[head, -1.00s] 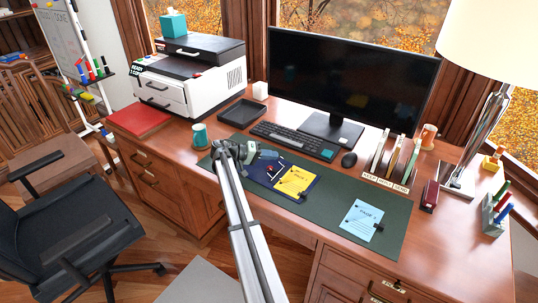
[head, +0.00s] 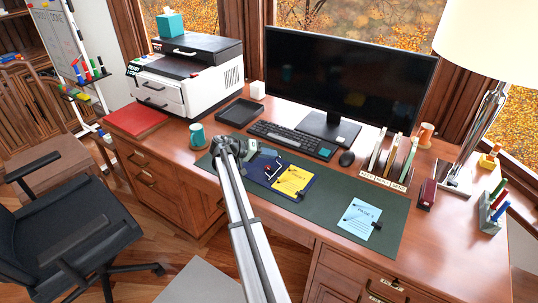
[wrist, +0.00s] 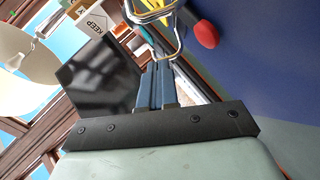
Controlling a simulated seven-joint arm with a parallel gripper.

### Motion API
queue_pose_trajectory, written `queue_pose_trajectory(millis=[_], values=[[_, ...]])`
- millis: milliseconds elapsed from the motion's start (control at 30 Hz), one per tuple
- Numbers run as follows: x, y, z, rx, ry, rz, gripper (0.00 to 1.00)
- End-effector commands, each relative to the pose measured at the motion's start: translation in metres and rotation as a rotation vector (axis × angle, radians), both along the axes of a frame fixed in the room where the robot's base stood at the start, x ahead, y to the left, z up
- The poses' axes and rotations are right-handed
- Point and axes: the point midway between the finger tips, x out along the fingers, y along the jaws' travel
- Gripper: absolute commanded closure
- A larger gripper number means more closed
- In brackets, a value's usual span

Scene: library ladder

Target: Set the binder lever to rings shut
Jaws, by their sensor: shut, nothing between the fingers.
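The binder (head: 306,190) lies open on the dark green desk mat, dark blue with a yellow page on its right part. In the wrist view its blue cover (wrist: 270,45) fills the right side. The lever's red knob (wrist: 206,34) stands out beside the metal rings (wrist: 181,45), and a small red spot shows on the binder in the head view. I cannot tell whether the rings are open or shut. My gripper (head: 252,147) is at the binder's left end, partly hidden by my arm. Its fingers (wrist: 155,84) are together and empty, close to the rings and left of the knob.
A blue page (head: 360,219) lies on the mat (head: 395,212) to the right. Behind are the keyboard (head: 285,138), mouse (head: 346,158) and monitor (head: 340,80). A teal mug (head: 197,135) stands left of my gripper. An upright file rack (head: 385,180) stands at right.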

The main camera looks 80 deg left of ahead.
Motion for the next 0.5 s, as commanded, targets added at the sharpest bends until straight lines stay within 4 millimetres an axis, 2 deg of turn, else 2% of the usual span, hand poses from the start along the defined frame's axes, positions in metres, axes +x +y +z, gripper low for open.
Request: queue_pose_trajectory(millis=[500], values=[[0.0087,-0.0102,0.0078,0.125,0.116,-0.001,1.00]])
